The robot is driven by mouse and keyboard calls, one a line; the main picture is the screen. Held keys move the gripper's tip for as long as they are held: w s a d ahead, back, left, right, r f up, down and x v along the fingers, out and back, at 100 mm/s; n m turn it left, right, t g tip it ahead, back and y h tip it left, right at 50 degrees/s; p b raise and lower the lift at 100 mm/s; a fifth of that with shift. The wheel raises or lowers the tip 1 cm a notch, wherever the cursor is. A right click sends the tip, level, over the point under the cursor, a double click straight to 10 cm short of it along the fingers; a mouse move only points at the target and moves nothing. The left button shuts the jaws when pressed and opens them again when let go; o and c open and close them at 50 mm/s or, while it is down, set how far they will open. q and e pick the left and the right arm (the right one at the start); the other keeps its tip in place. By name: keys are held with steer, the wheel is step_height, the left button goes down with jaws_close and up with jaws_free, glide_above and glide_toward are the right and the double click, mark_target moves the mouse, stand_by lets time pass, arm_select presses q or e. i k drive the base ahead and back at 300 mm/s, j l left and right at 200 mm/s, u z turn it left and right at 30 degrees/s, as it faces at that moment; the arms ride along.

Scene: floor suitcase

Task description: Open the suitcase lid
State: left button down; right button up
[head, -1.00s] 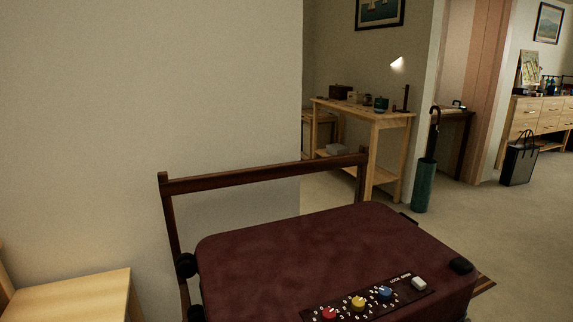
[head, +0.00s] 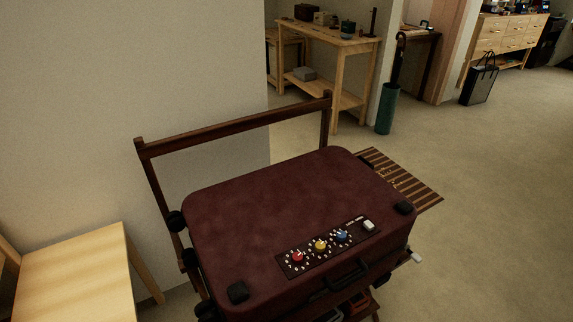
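A dark red suitcase (head: 270,200) lies flat with its lid shut on a dark wooden rack (head: 235,131) with a raised back rail. A lock panel (head: 290,263) on it carries a red dial (head: 297,257), a yellow dial (head: 320,245), a blue dial (head: 342,236) and a white button (head: 368,225). The dial markings are too small to read. A dark handle (head: 348,274) is on the near side. Neither of my grippers shows in the head view.
A light wooden chair or bench (head: 75,280) stands at the left, close to the rack. A striped mat (head: 412,187) lies on the floor behind the right side. A wooden table (head: 330,42) and a green umbrella stand (head: 387,110) are farther back. The carpet at the right is clear.

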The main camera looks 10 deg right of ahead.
mark_target(245, 231)
steer(key=k+j+z, duration=0.1)
steer(key=j+z, duration=0.15)
steer(key=k+j+z, duration=0.1)
steer(key=j+z, duration=0.15)
steer(key=k+j+z, duration=0.25)
steer(key=i+j, duration=0.1)
